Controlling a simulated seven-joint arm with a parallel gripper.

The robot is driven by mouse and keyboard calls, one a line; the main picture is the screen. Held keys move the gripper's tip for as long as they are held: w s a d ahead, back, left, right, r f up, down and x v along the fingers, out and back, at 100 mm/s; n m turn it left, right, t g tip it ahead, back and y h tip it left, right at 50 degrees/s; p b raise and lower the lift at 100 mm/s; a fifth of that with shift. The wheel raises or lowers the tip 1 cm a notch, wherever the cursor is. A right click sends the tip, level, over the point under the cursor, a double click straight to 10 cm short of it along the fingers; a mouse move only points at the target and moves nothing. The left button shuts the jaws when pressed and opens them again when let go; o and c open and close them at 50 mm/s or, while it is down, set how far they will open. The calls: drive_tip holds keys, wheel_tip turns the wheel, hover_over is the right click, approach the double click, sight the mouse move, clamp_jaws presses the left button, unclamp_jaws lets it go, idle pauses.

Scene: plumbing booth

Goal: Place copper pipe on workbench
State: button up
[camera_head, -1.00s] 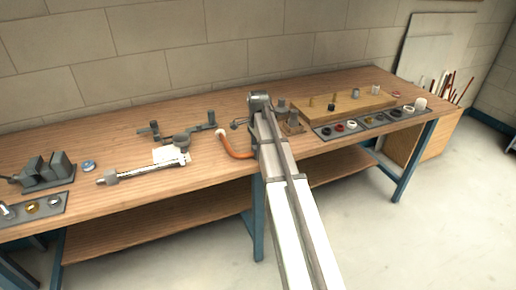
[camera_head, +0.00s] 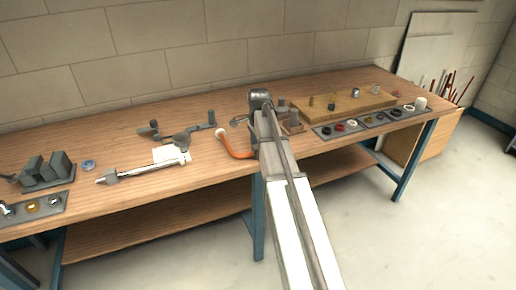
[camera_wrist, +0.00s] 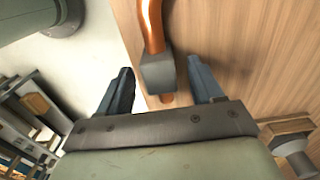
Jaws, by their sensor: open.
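The copper pipe (camera_head: 233,149) is a bent orange-brown tube on the workbench (camera_head: 110,133), near its front edge. It curves toward my gripper in the head view, where the fingers are hidden behind my arm. In the wrist view the pipe (camera_wrist: 152,28) runs down into a grey block-shaped piece (camera_wrist: 157,73), with a short copper end below it. My gripper (camera_wrist: 162,80) is open, its two dark fingers on either side of the block with gaps showing. Whether the pipe rests fully on the bench cannot be told.
A wooden board with fittings (camera_head: 345,104) and a grey tray of small parts (camera_head: 370,124) lie to the right. A wrench-like tool (camera_head: 182,137) and a silver tool (camera_head: 145,170) lie left of the pipe. The bench's front edge runs close by.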

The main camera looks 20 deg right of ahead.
wheel_tip(320, 180, up, 11)
drive_tip(key=shift+r, duration=0.2)
idle(0.3)
drive_tip(key=shift+d, duration=0.1)
idle(0.3)
